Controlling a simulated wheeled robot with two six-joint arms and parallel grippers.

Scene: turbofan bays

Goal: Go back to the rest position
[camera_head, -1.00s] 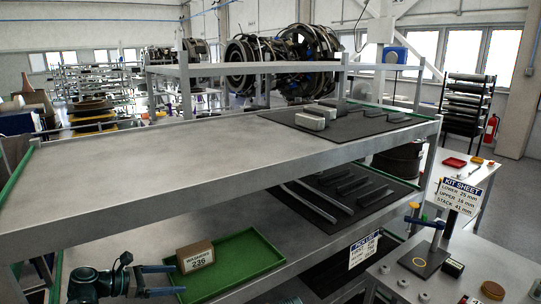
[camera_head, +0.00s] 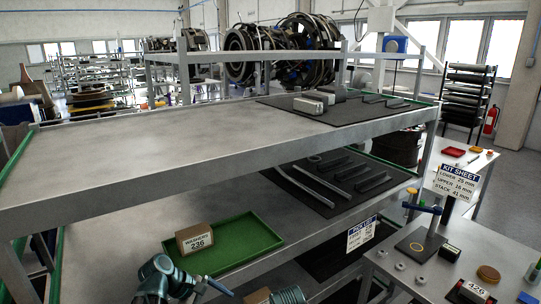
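My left gripper (camera_head: 215,287) is low in the view, just in front of the lower shelf with the green tray. A blue finger points right and down; the rest is cut off or hidden, so I cannot see how far it is open. I see nothing clearly held in it. My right gripper is not in view. A green tray (camera_head: 262,240) lies on the middle shelf, with a cardboard box labelled WASHERS 236 (camera_head: 195,239) on its left end.
The large grey shelf (camera_head: 150,135) spans the view, its top mostly bare. Dark mats with metal bars (camera_head: 385,117) lie at its right. A workbench (camera_head: 400,255) with a kit sheet (camera_head: 457,180) and small parts stands at right. Another brown box (camera_head: 257,296) shows at the bottom edge.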

